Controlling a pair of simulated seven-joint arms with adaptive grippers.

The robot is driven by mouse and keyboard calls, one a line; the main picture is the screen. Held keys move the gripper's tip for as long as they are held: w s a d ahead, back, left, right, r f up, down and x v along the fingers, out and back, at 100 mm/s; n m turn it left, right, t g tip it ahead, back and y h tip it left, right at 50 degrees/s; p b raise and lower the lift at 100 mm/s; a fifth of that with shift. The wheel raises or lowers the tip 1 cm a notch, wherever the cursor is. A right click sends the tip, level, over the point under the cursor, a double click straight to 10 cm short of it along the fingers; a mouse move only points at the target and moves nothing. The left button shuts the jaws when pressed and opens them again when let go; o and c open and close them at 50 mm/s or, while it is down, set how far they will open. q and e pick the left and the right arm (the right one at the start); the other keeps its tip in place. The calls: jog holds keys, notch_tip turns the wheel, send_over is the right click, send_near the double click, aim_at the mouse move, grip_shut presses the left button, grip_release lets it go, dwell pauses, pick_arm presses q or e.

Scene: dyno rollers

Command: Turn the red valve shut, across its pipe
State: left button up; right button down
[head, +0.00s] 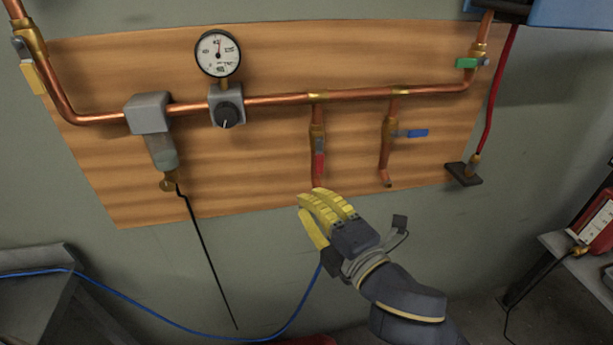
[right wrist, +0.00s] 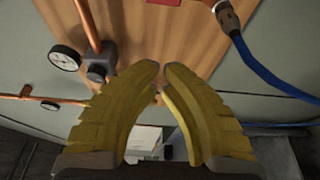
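The red valve handle (head: 319,166) is on the left of two short copper drop pipes. It points down along its pipe (head: 317,125), not across it. My right gripper (head: 303,207) has yellow fingers and is just below the handle's lower end in the picture; I cannot tell whether they touch. In the right wrist view its fingertips (right wrist: 161,72) curve in and almost meet, with no object seen between them. The red valve cannot be made out clearly in that view. My left gripper is not in view.
A blue handle (head: 417,133) lies across the neighbouring drop pipe. A green handle (head: 467,63), a dial gauge (head: 218,53) and a knob (head: 228,115) are on the main pipe. A thin black rod (head: 208,260) hangs at left. A blue cable (head: 190,330) runs low.

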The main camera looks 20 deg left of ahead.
aim_at(319, 156)
jog(key=w+a, duration=0.3)
jog(key=w, duration=0.5)
jog(key=shift+w+a, duration=0.3)
jog(key=shift+a, duration=0.05)
